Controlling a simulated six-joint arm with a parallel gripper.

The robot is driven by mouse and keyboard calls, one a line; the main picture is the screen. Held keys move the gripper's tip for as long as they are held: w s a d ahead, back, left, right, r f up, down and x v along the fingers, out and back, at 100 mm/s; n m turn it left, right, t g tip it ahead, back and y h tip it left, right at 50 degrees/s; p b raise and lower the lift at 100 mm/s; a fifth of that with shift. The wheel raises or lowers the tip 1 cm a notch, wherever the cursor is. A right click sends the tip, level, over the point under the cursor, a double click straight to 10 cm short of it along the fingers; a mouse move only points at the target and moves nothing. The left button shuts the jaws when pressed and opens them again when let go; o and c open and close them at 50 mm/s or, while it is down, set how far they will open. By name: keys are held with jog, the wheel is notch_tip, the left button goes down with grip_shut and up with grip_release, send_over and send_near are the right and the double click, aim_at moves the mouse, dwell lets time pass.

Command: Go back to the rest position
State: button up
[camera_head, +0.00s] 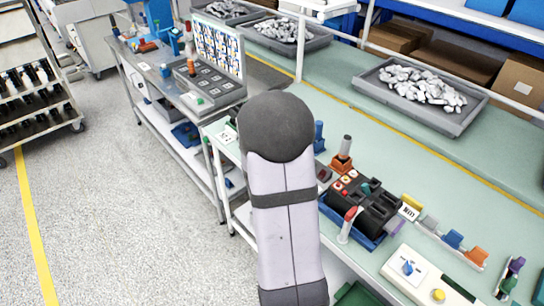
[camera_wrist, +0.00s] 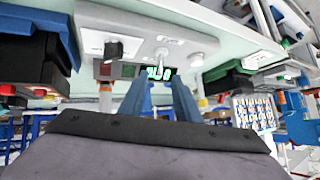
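My gripper (camera_wrist: 160,92) shows in the wrist view as two blue fingers. They are spread apart, with nothing visible held between them. Beyond the fingertips is a white panel (camera_wrist: 190,42) with a black knob (camera_wrist: 113,48), a pale lever-like part (camera_wrist: 160,56) and a small display with green digits (camera_wrist: 160,73). I cannot tell whether the fingers touch any of it. In the head view my own arm stands across the middle, and the gripper is hidden. Just right of my arm, a dark block with several slots (camera_head: 375,213) sits in a blue tray (camera_head: 350,236) on the bench.
A white box (camera_head: 408,268) with a blue knob and yellow button lies on the green bench (camera_head: 440,165). Grey bins (camera_head: 372,84) of pale parts stand at the back. A side table (camera_head: 160,75) with a grid panel is left of my arm. Open floor (camera_head: 110,200) lies at left.

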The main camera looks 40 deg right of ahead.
jog(key=s+a+f+n+g+y, duration=0.15)
jog(key=s+a+f+y, duration=0.3)
jog(key=a, duration=0.55)
jog(key=s+a+f+n+g+y, duration=0.1)
jog(key=s+a+f+n+y, duration=0.3)
jog(key=a, duration=0.5)
jog(key=s+a+r+n+g+y, duration=0.1)
jog(key=s+a+r+n+g, duration=0.35)
jog(key=s+a, duration=0.45)
jog(key=w+a+r+n+t, duration=0.2)
jog(key=a+r+n, duration=0.2)
jog(key=n, duration=0.1)
jog(key=shift+w+a+h, duration=0.35)
jog(key=shift+a, duration=0.05)
